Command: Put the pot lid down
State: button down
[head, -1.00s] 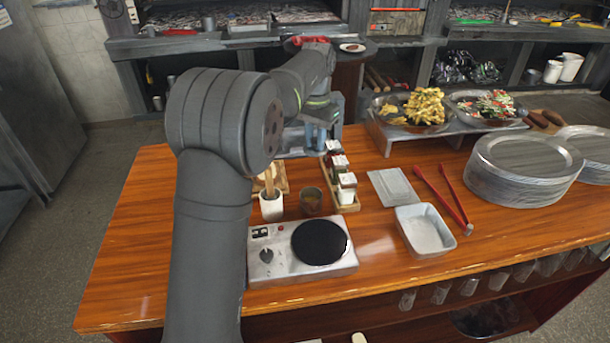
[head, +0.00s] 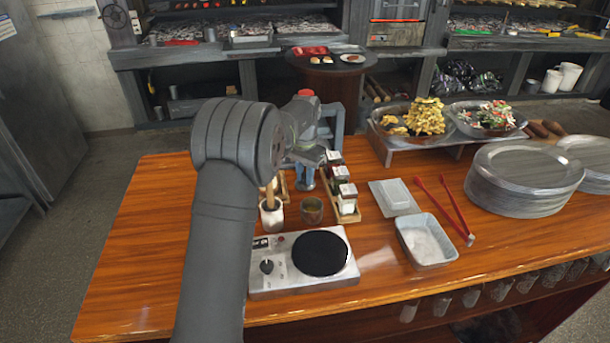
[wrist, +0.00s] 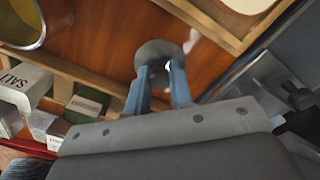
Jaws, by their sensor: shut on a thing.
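My gripper (wrist: 158,78) is shut on a small dark grey round piece (wrist: 157,52), which looks like the pot lid, seen between the blue fingertips in the wrist view. The wood tabletop shows behind it; I cannot tell whether the lid touches it. A small open brown pot (head: 312,211) stands in front of my gripper. A round open vessel (wrist: 20,22), probably this pot, shows in the wrist view's top left corner.
The spice rack (head: 346,210) with several boxes stands right of my gripper. A white cup (head: 271,217) with a wooden tool is at front left. The hotplate (head: 320,254) is in front. A wooden tray edge (wrist: 205,22) lies close to the lid in the wrist view.

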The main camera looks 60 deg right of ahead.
aim_at(305, 174)
jog(key=shift+f, duration=0.2)
jog(key=c, duration=1.3)
grip_release()
notch_tip(305, 174, up, 12)
jog(key=shift+r, duration=0.1)
jog(key=shift+f, duration=4.2)
jog(key=shift+f, duration=0.1)
